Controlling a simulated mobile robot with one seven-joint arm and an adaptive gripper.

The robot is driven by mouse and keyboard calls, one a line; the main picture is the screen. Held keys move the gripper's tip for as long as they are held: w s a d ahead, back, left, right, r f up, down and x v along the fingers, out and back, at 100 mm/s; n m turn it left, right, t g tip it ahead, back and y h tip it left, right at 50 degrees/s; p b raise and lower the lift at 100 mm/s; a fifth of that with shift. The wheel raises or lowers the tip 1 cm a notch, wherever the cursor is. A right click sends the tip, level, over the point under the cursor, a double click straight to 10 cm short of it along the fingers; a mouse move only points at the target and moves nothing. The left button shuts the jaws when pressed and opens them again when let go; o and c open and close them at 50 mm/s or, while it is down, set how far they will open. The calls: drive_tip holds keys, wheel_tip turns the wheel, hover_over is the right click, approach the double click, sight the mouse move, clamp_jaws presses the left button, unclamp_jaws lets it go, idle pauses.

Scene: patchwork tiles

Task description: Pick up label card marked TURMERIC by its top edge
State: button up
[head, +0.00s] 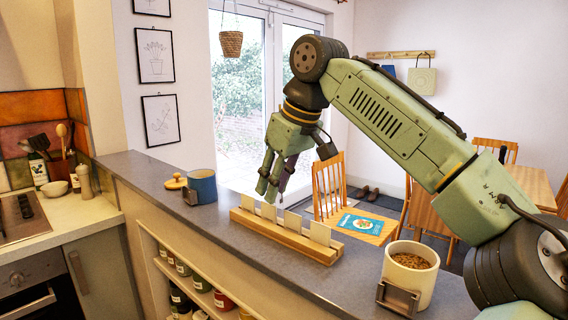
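Several pale label cards stand in a row in a long wooden holder (285,238) on the grey counter. They are the leftmost card (248,202), a second card (268,211), a third card (292,221) and the rightmost card (320,233). No writing can be read on them, so I cannot tell which is marked TURMERIC. My gripper (272,188) points down over the left half of the row, its fingertips close to the second card in the picture. No card shows in its fingers. The fingers overlap in this view, so their opening and any contact are unclear.
A blue mug (202,186) with a metal plate and a wooden lid (175,183) stand left of the holder. A white pot (411,272) with brown contents stands to the right, a metal plate before it. The counter between holder and pot is clear.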

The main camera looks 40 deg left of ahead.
sight(269, 215)
drive_tip(key=x, duration=0.5)
drive_tip(key=shift+a+f+p, duration=0.1)
drive_tip(key=shift+f+p, duration=0.2)
clamp_jaws()
drive_tip(key=c, duration=0.6)
unclamp_jaws()
drive_tip(key=o, duration=0.4)
drive_tip(key=shift+r, duration=0.35)
